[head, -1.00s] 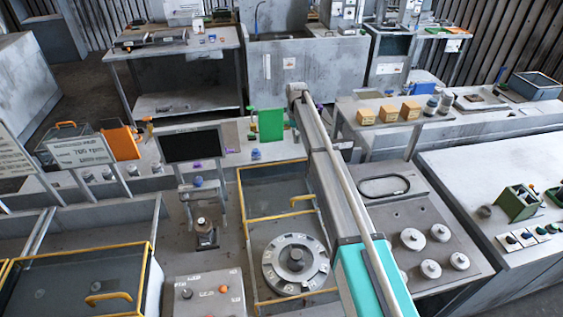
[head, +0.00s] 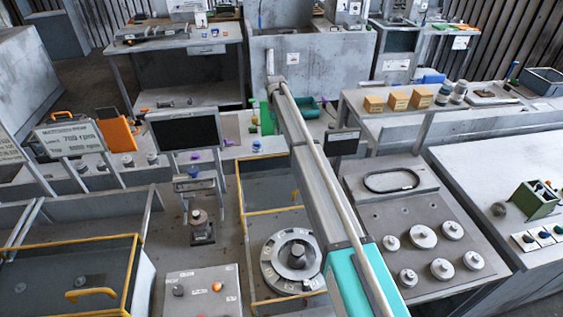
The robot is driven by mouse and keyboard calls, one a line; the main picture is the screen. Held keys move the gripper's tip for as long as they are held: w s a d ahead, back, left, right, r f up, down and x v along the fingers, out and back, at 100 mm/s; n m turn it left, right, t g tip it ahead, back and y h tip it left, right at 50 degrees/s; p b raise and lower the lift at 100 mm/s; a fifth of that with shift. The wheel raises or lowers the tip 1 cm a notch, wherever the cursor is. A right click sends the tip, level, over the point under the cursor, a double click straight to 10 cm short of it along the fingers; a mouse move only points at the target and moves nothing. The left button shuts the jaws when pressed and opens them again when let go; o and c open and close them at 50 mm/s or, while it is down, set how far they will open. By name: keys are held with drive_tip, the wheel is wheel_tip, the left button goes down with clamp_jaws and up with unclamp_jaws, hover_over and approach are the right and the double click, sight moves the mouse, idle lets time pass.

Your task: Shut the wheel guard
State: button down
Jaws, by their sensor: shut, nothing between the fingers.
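The wheel guard (head: 258,185) is a yellow-edged dark pane in the middle bay. The round wheel (head: 291,255), grey with a raised hub, sits uncovered in the near part, inside a yellow frame. My arm crosses above the right side of the bay, from the lower right to upper centre. My gripper cannot be made out; the end of the arm is hidden or beyond the visible links.
A panel with knobs (head: 205,292) stands left of the wheel. A dark screen (head: 186,133) stands behind it. Another yellow-framed cover (head: 75,270) with a handle is at lower left. A plate with several round grey weights (head: 430,245) lies right of my arm.

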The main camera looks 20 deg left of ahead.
sight(296, 206)
drive_tip(key=shift+f, duration=0.1)
idle(0.4)
drive_tip(key=shift+s+d+f+b, duration=0.55)
drive_tip(key=shift+s+f+b, duration=0.4)
drive_tip(key=shift+f+b, duration=0.65)
drive_tip(key=shift+s+d+f+b, duration=0.6)
drive_tip(key=shift+s+f+b, duration=0.3)
drive_tip(key=shift+f+b, duration=0.7)
drive_tip(key=shift+s+d+f+b, duration=0.55)
drive_tip(key=shift+s+f+b, duration=0.4)
drive_tip(key=shift+f+b, duration=0.6)
drive_tip(key=shift+a, duration=0.2)
drive_tip(key=shift+s+d, duration=0.45)
drive_tip(key=shift+d, duration=0.05)
drive_tip(key=s+d, duration=0.5)
drive_tip(key=s, duration=0.3)
drive_tip(key=s+d, duration=0.4)
drive_tip(key=s, duration=0.3)
drive_tip(key=s+d, duration=0.5)
drive_tip(key=s, duration=0.3)
drive_tip(key=shift+s+d, duration=0.3)
